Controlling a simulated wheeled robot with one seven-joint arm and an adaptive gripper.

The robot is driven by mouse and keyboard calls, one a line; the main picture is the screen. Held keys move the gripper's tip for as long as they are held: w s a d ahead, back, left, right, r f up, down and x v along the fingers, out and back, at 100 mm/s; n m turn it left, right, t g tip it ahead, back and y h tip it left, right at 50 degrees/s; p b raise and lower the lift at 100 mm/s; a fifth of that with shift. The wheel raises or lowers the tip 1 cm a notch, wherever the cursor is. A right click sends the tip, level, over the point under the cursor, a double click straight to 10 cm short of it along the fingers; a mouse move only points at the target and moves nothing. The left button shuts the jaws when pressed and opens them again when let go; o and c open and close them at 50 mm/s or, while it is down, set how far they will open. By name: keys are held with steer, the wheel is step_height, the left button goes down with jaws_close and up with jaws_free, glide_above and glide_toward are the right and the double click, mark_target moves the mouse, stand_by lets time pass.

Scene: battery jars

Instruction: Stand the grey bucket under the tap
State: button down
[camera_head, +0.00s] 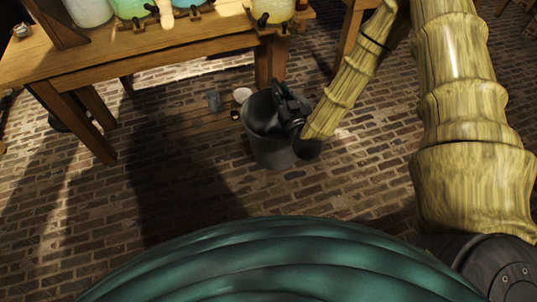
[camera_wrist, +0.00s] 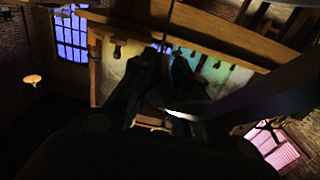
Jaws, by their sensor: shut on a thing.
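The grey bucket (camera_head: 270,152) is upright in the head view, low over or on the brick floor in front of the wooden table; I cannot tell if it touches the floor. My gripper (camera_head: 284,100) reaches in from the right and is shut at the bucket's upper part; its exact grip is hidden in shadow. Above and behind, a yellow jar (camera_head: 270,8) with dark taps (camera_head: 263,20) stands at the table's right end. In the dark wrist view, my gripper (camera_wrist: 170,95) shows beside a curved grey band, with jars and taps beyond.
The wooden table (camera_head: 150,62) carries several more jars with taps. Its front leg (camera_head: 75,122) stands at the left. A small grey cup (camera_head: 214,101) and a whitish pot (camera_head: 242,95) are on low boards behind the bucket. Brick floor is clear at front left.

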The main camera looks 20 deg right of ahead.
steer(key=shift+w+d+f+b, duration=1.45)
steer(key=shift+d+f+b, duration=0.25)
steer(key=shift+f+b, duration=4.05)
steer(key=shift+w+d+f+b, duration=1.4)
steer(key=shift+d+f+b, duration=0.3)
steer(key=shift+f+b, duration=4.05)
steer(key=w+a+f+b, duration=0.2)
steer(key=w+b, duration=0.2)
steer(key=w, duration=0.3)
steer(key=w+a+f+b, duration=0.1)
steer(key=w+f+b, duration=0.1)
steer(key=w+b, duration=0.2)
steer(key=shift+w+a+f, duration=0.25)
steer(key=shift+w+a, duration=0.15)
steer(key=shift+w, duration=1.5)
steer(key=shift+f, duration=0.1)
steer(key=c, duration=1.6)
jaws_free()
steer(key=shift+s+f, duration=0.1)
steer(key=shift+f, duration=0.05)
steer(key=shift+c, duration=0.2)
steer(key=shift+o, duration=1.4)
